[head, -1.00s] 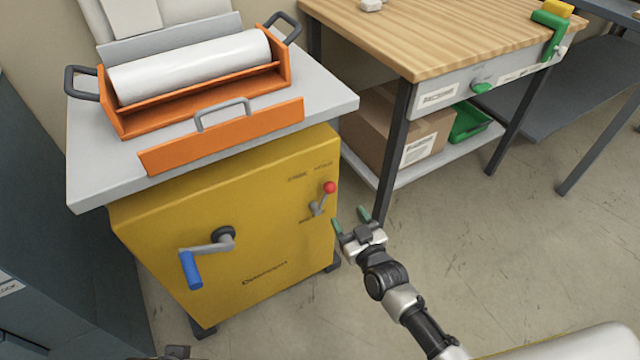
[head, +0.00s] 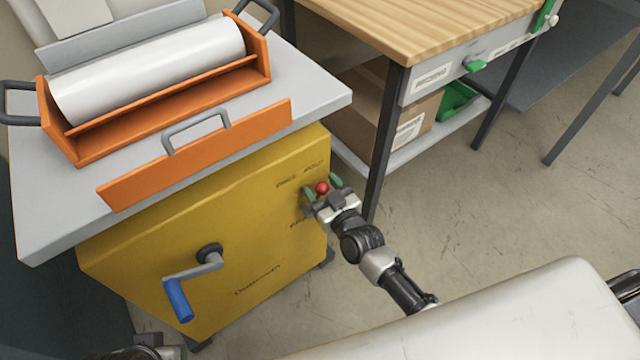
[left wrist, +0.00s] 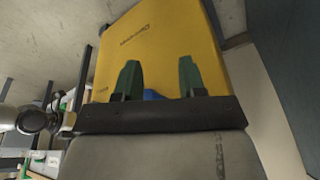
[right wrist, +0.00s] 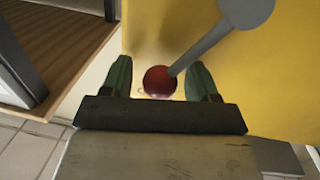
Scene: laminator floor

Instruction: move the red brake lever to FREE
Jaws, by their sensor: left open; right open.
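The red brake lever's ball knob (head: 322,187) stands at the upper right of the yellow cabinet's front (head: 230,255). Its grey arm (right wrist: 215,45) shows in the right wrist view, and the red knob (right wrist: 160,82) sits between the two green fingers there. My right gripper (head: 321,186) is open around the knob; I cannot tell whether a finger touches it. The label lettering near the lever is too small to read surely, and the gripper partly covers it. My left gripper (left wrist: 158,80) is open and empty, pointing at the yellow cabinet in the left wrist view.
A blue-handled crank (head: 178,298) sticks out of the cabinet's lower left. An orange cradle (head: 180,125) with a white roll (head: 150,70) lies on the grey top. A wooden workbench (head: 420,30) with a dark leg (head: 385,140) stands right of the lever.

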